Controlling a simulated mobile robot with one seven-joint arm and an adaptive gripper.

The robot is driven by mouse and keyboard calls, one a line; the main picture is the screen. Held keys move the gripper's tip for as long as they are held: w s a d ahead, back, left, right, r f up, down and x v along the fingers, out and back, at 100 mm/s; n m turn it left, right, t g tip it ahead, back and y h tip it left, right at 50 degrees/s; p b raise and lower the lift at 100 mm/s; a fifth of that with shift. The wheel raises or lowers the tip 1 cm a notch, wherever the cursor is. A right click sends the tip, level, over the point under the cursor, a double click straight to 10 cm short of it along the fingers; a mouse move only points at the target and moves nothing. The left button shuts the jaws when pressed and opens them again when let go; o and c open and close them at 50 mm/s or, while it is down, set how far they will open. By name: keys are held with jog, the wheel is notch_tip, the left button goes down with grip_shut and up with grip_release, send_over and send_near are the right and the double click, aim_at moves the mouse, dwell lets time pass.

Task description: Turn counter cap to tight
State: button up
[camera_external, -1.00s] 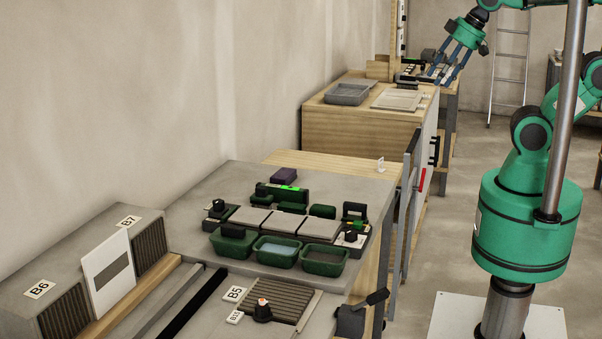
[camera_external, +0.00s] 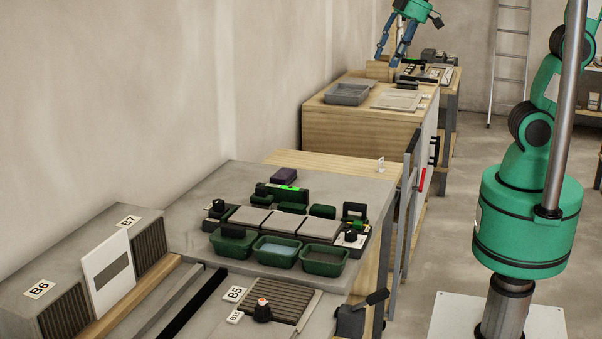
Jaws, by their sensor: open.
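My gripper (camera_external: 389,60) is at the top of the view, over the back of the far wooden counter (camera_external: 360,128). Its blue fingers point down, spread apart, with nothing seen between them. Which part is the counter cap cannot be told at this size. Small dark and pale items (camera_external: 425,72) lie at the far end, just right of the fingers. On the near grey bench, a black knob (camera_external: 218,206) stands at the left of the green station, another black knob (camera_external: 351,236) sits on a white plate at its right, and a dark knob with an orange top (camera_external: 262,311) stands in front.
A grey tray (camera_external: 347,94) and a pale flat panel (camera_external: 398,100) lie on the far counter. Three grey tiles (camera_external: 284,224) and green bins (camera_external: 277,252) fill the near station. A metal ladder (camera_external: 511,60) leans behind. Floor between bench and my base is clear.

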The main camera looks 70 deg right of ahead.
jog(key=w+a+f+n+g+y+p, duration=0.1)
jog(key=w+a+n, duration=0.2)
jog(key=w+a, duration=0.5)
jog(key=w+a+f+n+g, duration=0.1)
jog(key=w+a+f+n, duration=0.15)
jog(key=a, duration=0.95)
jog(key=w+a+f+n+g+y+p, duration=0.1)
jog(key=w+a+n, duration=0.3)
jog(key=w+a, duration=0.45)
jog(key=n+g+p, duration=0.2)
jog(key=n+g, duration=0.1)
jog(key=n, duration=0.6)
send_near(262, 300)
notch_tip(262, 300, up, 3)
jog(key=w+d, duration=0.1)
jog(key=d, duration=0.1)
jog(key=shift+w+r, duration=0.2)
jog(key=shift+w, duration=0.05)
jog(key=x, duration=0.4)
jog(key=b+x, duration=0.1)
jog(key=x, duration=0.8)
jog(key=shift+s+a+f, duration=0.15)
jog(key=shift+s+f, duration=0.15)
jog(key=c, duration=1.1)
